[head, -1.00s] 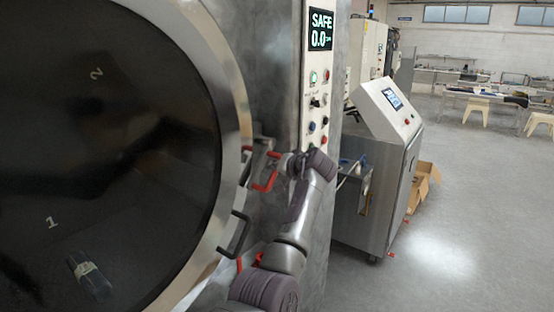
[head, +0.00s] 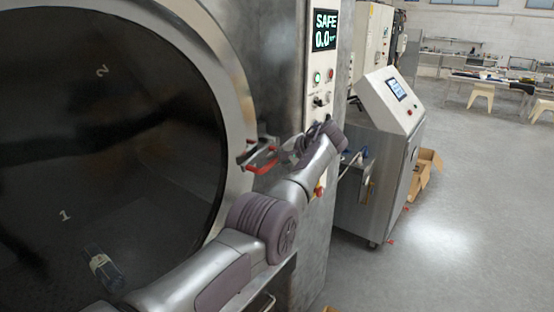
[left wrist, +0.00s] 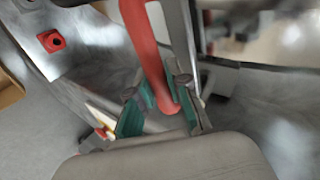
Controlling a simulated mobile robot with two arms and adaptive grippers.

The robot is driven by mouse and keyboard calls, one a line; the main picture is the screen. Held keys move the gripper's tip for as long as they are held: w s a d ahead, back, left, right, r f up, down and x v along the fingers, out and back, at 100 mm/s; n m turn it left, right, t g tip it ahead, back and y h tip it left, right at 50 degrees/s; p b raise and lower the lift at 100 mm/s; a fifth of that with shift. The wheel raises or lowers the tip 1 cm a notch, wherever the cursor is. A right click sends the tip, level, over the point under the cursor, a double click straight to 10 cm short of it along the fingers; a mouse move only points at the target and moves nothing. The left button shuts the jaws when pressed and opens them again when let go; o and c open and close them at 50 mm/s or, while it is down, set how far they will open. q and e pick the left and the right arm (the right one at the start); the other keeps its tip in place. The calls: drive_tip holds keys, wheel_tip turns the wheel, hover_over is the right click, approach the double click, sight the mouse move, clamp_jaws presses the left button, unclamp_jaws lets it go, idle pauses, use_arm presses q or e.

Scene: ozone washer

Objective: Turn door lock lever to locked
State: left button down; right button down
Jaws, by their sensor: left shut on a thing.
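The door lock lever (head: 264,162) is a red bar beside the right rim of the round door (head: 245,110). In the head view it lies close to level. My left gripper (head: 284,156) is at the lever's right end, partly hidden by its own wrist. In the left wrist view the red lever (left wrist: 146,45) runs down from the top, and its end sits between the teal-padded fingers of my left gripper (left wrist: 162,108). The gripper is shut on it. My right gripper is not in view.
A control panel (head: 321,75) with a lit "SAFE 0.0" display stands right of the lever, close to my wrist. A steel console (head: 375,180) stands farther right with a cardboard box (head: 424,172) behind it. The floor (head: 470,220) at the right is clear.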

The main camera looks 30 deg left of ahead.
use_arm(q)
drive_tip(key=shift+r, duration=0.2)
idle(0.4)
drive_tip(key=c, duration=1.1)
unclamp_jaws()
drive_tip(key=shift+f, duration=0.1)
drive_tip(key=v, duration=1.2)
drive_tip(key=shift+w, duration=0.1)
